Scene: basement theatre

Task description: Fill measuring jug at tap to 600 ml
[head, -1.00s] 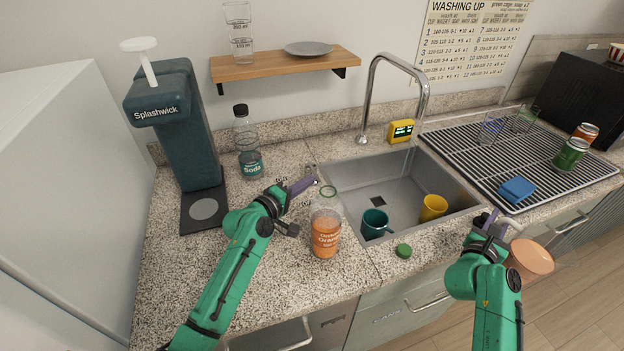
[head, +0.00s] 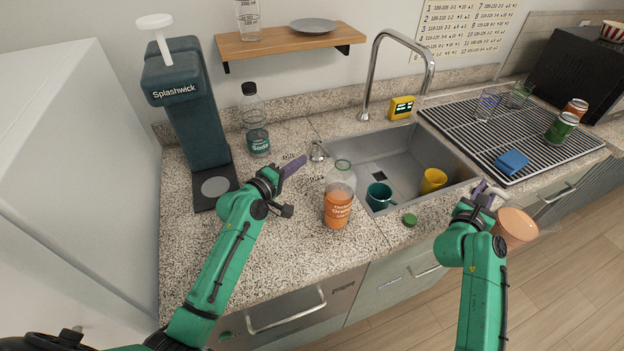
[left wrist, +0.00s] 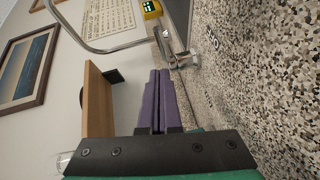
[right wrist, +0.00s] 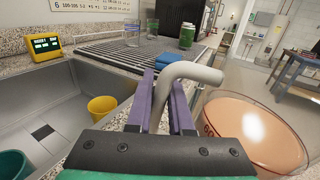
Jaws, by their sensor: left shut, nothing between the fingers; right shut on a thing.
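The measuring jug (head: 515,227) has a whitish handle (right wrist: 190,74) and a peach-coloured inside; I cannot tell whether that is liquid. My right gripper (head: 487,188) is shut on the handle and holds the jug in front of the counter edge, right of the sink. In the right wrist view the jug (right wrist: 250,135) shows a partly hidden mark. The tall chrome tap (head: 372,70) arches over the sink (head: 400,150). A small chrome fitting (head: 317,152), perhaps the tap's lever, stands left of the sink. My left gripper (head: 303,161) is shut and empty, close beside that fitting.
An orange drink bottle (head: 338,205) stands on the counter near my left gripper. Teal (head: 378,195) and yellow (head: 433,180) mugs sit in the sink. A green cap (head: 409,220), yellow display (head: 401,107), blue sponge (head: 512,162), soda bottle (head: 255,125) and drying rack (head: 480,128) surround it.

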